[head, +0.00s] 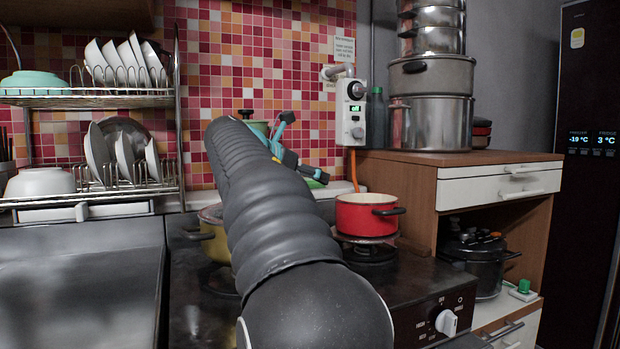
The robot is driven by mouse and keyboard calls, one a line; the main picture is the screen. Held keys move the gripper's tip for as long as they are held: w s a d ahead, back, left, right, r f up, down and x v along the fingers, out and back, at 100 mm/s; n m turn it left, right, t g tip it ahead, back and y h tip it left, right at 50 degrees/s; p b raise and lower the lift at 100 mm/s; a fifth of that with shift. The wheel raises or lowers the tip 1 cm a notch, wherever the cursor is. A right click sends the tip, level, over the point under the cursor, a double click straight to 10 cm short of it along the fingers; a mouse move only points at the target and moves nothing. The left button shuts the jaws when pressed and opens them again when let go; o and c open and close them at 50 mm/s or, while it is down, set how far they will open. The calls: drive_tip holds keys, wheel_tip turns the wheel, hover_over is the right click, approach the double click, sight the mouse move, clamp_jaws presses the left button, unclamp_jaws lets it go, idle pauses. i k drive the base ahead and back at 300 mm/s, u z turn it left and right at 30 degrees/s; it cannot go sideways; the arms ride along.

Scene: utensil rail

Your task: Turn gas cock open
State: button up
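The likely gas cock is a white wall unit (351,112) with a dark round dial and a small lit green display. It sits on the tiled wall beside a pipe, with an orange hose (353,170) running down below it. My dark ribbed arm reaches up through the middle of the view. Black and teal parts of my gripper (286,146) show past the arm's far end, left of the white unit and apart from it in the picture. The arm hides much of the gripper, so its opening is unclear.
A red pot (366,216) stands on the stove, with a yellowish pot (212,245) partly behind my arm. A stove knob (446,322) is at the front. A dish rack (95,190) is at left.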

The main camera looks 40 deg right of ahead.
sight(358, 90)
drive_tip(key=z, duration=1.45)
